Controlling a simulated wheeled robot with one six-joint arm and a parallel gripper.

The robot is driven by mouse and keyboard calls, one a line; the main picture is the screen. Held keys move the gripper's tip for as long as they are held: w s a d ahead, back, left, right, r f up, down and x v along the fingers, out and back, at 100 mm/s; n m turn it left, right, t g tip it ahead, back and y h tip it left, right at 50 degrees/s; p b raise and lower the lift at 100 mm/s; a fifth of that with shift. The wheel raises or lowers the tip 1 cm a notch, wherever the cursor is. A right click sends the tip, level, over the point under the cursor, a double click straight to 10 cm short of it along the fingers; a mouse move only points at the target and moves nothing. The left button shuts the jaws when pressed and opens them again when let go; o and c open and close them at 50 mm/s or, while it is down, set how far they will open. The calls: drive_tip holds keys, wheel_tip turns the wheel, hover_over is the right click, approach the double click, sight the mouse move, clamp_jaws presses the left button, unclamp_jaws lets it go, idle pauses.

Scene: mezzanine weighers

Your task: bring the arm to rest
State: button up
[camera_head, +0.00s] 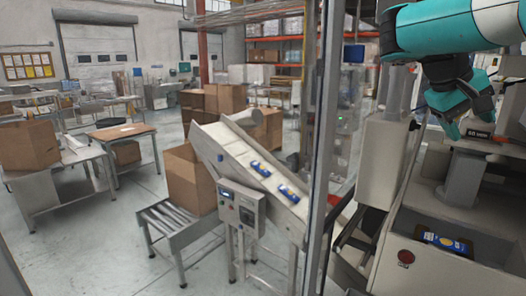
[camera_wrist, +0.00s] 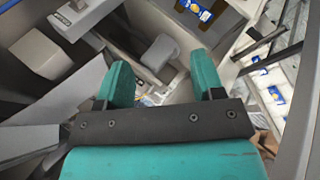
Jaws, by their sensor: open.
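My arm (camera_head: 440,28) reaches in from the upper right of the head view, teal and white. My gripper (camera_wrist: 166,82) shows in the wrist view with its two teal fingers spread apart and nothing between them. In the head view the gripper end hangs beside a grey machine with a small dark display (camera_head: 479,133); whether it touches the machine cannot be told. The fingertips are hard to make out there.
A blue and yellow packet (camera_head: 445,242) lies in the machine's lower bay, near a red button (camera_head: 406,256). A metal post (camera_head: 322,150) stands left of the machine. An inclined conveyor (camera_head: 235,150) carries blue packets; cardboard boxes (camera_head: 190,180) stand by it.

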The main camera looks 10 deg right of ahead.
drive_tip(key=s+a+f+n+t+y+b, duration=0.15)
drive_tip(key=a+f+n+y+b, duration=0.35)
drive_tip(key=a+f, duration=0.55)
drive_tip(key=s+a+f+n+t+y+b, duration=0.1)
drive_tip(key=a+f+n+t+b, duration=0.15)
drive_tip(key=a+f+b, duration=0.8)
drive_tip(key=s+a+f+n+g+y+b, duration=0.1)
drive_tip(key=s+a+f+y, duration=0.1)
drive_tip(key=s+a+f, duration=0.3)
drive_tip(key=s+a+f+n+g+y+b, duration=0.1)
drive_tip(key=s+a+f, duration=0.4)
drive_tip(key=s, duration=0.8)
wheel_tip(320, 180, down, 3)
drive_tip(key=g+y+b, duration=0.1)
drive_tip(key=y, duration=0.1)
drive_tip(key=shift+a+f+y+b, duration=0.15)
drive_tip(key=shift+a+y+b, duration=0.15)
drive_tip(key=shift+a, duration=0.05)
